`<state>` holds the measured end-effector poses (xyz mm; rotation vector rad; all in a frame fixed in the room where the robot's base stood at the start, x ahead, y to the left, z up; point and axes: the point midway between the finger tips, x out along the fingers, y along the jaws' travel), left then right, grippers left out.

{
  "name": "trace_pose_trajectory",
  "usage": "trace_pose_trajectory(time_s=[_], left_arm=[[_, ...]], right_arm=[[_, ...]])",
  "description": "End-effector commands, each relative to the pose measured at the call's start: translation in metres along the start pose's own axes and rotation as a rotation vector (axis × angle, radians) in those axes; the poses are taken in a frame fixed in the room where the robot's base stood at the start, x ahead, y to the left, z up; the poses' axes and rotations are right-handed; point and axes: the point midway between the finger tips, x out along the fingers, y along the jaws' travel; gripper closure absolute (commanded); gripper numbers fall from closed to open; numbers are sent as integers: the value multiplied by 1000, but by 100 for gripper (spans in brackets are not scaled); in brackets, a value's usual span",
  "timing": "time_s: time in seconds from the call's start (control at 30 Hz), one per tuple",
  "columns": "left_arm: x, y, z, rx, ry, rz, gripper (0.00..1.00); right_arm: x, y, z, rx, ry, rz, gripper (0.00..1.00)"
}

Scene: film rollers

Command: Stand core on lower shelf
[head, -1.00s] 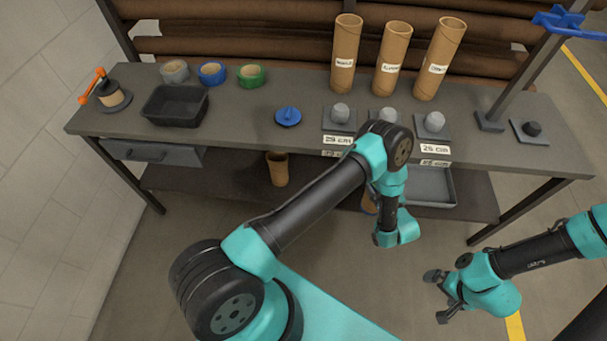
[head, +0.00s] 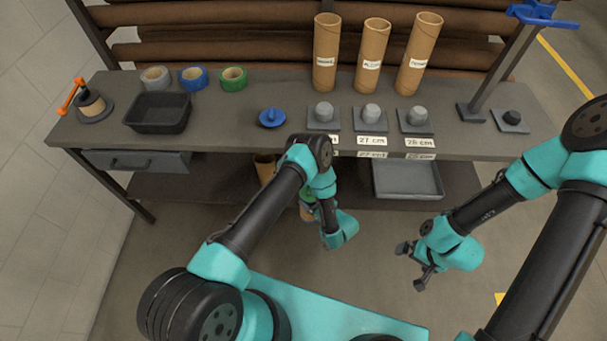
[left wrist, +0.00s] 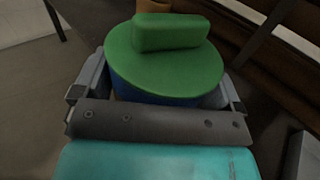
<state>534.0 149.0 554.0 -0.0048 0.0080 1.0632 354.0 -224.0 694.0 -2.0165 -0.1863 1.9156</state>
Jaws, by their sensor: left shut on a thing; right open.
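In the left wrist view, my left gripper (left wrist: 160,92) is shut around a round piece with a green cap (left wrist: 165,62) that has a raised grip bar, with a blue band under it. It seems to be a capped core; its lower part is hidden. In the head view my left gripper, low in front of the lower shelf (head: 462,185), is mostly hidden by my wrist; a bit of the held piece (head: 306,210) shows. Another brown cardboard core (head: 264,169) stands on the lower shelf, partly behind my arm. My right gripper (head: 412,268) is open and empty, above the floor.
The bench top (head: 235,125) overhangs the lower shelf. A grey tray (head: 408,180) sits on the shelf's right side. A drawer (head: 138,162) hangs at left. On top stand several tubes, tape rolls, a black bin (head: 158,112) and a blue cap (head: 272,118).

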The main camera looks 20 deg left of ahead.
Motion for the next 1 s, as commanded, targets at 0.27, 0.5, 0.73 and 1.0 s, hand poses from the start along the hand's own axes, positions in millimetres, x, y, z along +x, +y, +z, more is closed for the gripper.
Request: trace_pose_trajectory(time_s=[0.27,0.5,0.73,1.0], left_arm=[[13,-12,-1,-3,-6,0,54],[47,-46,-5,-4,-11,0,54],[80,-79,-9,-5,-12,-2,54],[106,-106,-13,-1,-10,-3,54]], right_arm=[[0,0,0,0,0,0,0],[0,0,0,0,0,0,0],[0,0,0,0,0,0,0],[0,0,0,0,0,0,0]])
